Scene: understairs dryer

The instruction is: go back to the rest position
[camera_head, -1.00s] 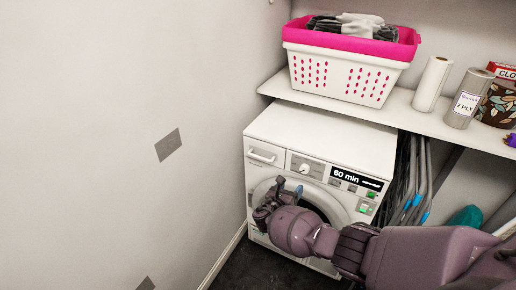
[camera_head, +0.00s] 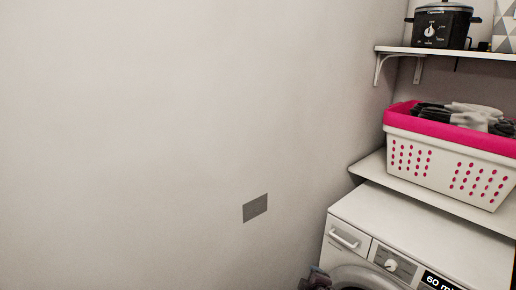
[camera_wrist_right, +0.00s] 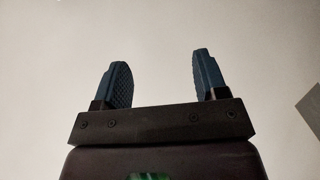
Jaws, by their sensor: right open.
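My right gripper (camera_wrist_right: 158,82) is open and empty in the right wrist view, its two blue fingers apart against a plain pale wall. In the head view a small part of my right gripper (camera_head: 318,279) shows at the bottom edge, in front of the dryer (camera_head: 425,232). The dryer is white, at the lower right, cut off by the frame; its display reads 60 min in part. The round door is mostly below the frame, so I cannot tell its state. My left gripper is not in view.
A white basket (camera_head: 440,170) with a pink rim holds dark and light cloths on the shelf (camera_head: 368,168) above the dryer. A black cooker (camera_head: 442,25) stands on the upper shelf (camera_head: 450,53). The wall (camera_head: 150,140) at left is bare except for a grey plate (camera_head: 255,208).

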